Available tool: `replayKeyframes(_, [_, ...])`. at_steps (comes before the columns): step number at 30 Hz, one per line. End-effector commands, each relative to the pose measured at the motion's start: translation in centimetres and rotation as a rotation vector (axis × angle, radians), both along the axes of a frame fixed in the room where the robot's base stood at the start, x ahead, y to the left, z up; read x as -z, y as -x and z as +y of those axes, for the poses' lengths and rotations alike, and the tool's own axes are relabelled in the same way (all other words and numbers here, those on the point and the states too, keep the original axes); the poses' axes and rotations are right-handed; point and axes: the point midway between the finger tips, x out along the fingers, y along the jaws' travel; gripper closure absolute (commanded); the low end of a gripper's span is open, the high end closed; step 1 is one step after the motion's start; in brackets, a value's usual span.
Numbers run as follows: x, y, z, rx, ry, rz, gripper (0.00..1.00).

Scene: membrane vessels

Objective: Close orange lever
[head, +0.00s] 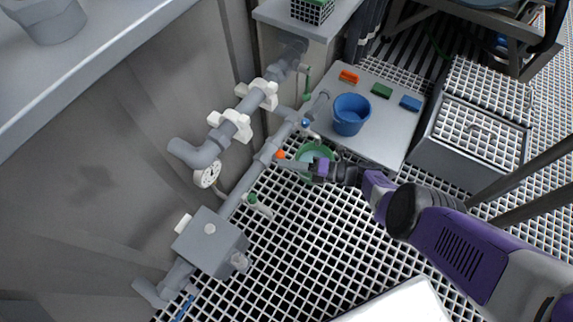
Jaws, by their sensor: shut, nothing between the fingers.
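The orange lever (280,155) shows as a small orange cap on the grey pipe run, in the middle of the head view. A grey handle seems to reach from it to the right, toward my gripper. My gripper (314,168) is shut and empty, just right of the orange lever, above the green bowl (304,149). I cannot tell whether its fingertips touch the handle.
Valves with a blue cap (305,123) and a green cap (253,198) sit close by on the pipes. A blue bucket (350,114) stands on a grey board (392,139) behind my gripper. A pump box (210,242) is at the lower left. Grating (290,240) lies open in front.

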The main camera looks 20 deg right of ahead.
Motion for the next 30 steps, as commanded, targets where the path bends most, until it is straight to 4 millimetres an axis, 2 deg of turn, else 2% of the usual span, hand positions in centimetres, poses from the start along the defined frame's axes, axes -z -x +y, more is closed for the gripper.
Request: replayKeyframes(30, [-0.52,-0.87,-1.14,0.002,-0.017,0.011,1.0])
